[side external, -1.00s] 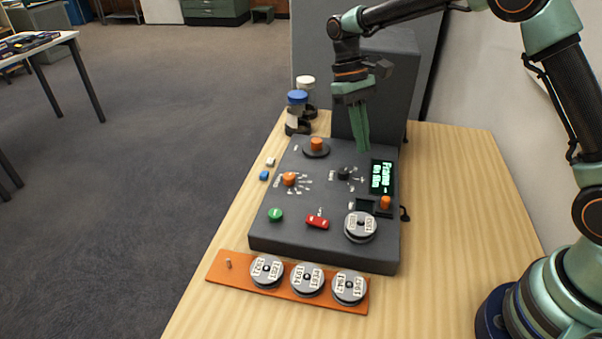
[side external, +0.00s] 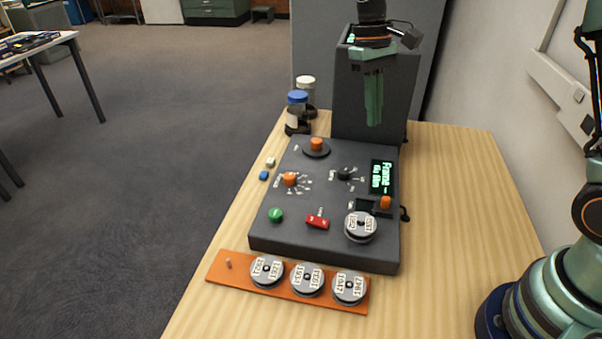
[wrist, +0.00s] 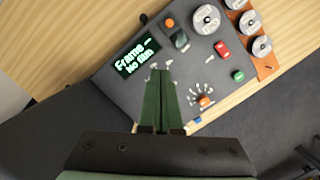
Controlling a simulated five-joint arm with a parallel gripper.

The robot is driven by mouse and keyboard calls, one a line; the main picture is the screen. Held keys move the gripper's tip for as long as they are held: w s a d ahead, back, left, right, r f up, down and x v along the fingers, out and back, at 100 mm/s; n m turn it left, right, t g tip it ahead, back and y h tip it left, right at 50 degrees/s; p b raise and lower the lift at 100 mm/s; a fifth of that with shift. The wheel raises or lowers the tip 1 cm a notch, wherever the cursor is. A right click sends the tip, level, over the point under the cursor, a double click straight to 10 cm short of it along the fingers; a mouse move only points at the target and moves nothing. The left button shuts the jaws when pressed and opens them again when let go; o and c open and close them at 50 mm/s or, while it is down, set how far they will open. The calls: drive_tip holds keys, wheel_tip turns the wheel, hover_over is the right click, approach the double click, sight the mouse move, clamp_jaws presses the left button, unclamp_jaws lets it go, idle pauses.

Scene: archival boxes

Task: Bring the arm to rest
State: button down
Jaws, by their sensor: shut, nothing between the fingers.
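My gripper (side external: 374,122) is shut and empty, with its green fingers pointing down. In the side external view it hangs in the air in front of the dark upright panel (side external: 345,115), above the far end of the grey console. In the wrist view its closed fingers (wrist: 162,72) point toward the console (wrist: 125,95), clear of its knobs. Most of my arm above the wrist is cut off by the top edge of the side external view.
The grey console (side external: 300,225) carries knobs, a red switch (side external: 317,222), a lit display (side external: 381,177) and one reel (side external: 360,226). An orange rack (side external: 238,276) with three reels lies in front. Lidded jars (side external: 297,112) stand at the back left.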

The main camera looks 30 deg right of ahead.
drive_tip(key=s+d+r+t, duration=0.2)
drive_tip(key=s+r+t, duration=0.2)
drive_tip(key=s, duration=0.9)
drive_tip(key=shift+d+t, duration=0.2)
drive_tip(key=shift+t, duration=1.7)
